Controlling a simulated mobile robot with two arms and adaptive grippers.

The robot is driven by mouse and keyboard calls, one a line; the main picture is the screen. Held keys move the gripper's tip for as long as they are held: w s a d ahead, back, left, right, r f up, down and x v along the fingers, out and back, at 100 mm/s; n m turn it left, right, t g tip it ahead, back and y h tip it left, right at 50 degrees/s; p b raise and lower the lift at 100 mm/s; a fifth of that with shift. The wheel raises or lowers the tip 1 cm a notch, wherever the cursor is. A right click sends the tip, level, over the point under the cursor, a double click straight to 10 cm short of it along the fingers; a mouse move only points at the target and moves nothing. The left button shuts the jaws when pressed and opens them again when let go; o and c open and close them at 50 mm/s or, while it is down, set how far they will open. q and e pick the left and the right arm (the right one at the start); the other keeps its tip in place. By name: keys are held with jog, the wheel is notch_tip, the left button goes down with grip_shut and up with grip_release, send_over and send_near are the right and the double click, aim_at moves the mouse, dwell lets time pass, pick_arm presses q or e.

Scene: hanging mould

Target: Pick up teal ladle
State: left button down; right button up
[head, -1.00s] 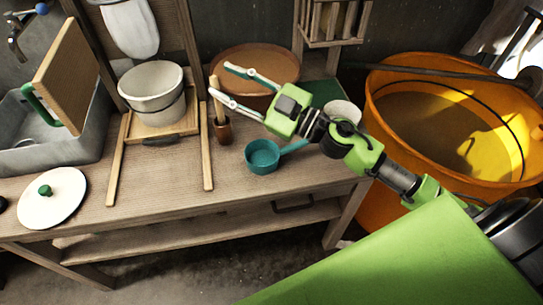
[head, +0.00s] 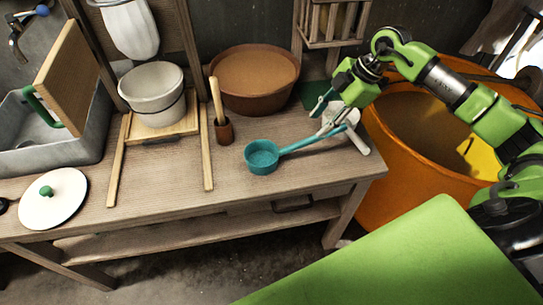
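The teal ladle (head: 262,157) lies on the wooden workbench with its bowl toward the left. Its handle slants up to the right, and its far end is at my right gripper (head: 343,128). My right gripper points down, with its fingers spread apart near the end of the handle. One finger is on the far left side, the other on the near right side. I cannot tell whether either finger touches the handle. My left gripper is not in view.
A brown basin (head: 254,100), a holder with a wooden tool (head: 224,131) and a white pot (head: 152,90) stand behind and left of the ladle. A white lid (head: 53,199) lies at left. An orange tub (head: 400,190) adjoins the bench's right end.

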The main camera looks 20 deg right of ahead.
aim_at(301, 142)
jog(key=p+x, duration=0.1)
jog(key=x, duration=0.5)
jog(key=shift+a, duration=0.15)
jog(key=shift+a+f, duration=0.25)
jog(key=shift+f, duration=0.05)
jog(key=p+x, duration=0.1)
jog(key=x, duration=0.2)
jog(key=shift+s+a+f+p, duration=0.1)
jog(key=shift+a+f+p, duration=0.1)
jog(key=shift+a+p, duration=0.25)
jog(key=shift+a+f, duration=0.1)
jog(key=shift+f, duration=0.4)
jog(key=shift+f, duration=0.25)
grip_shut()
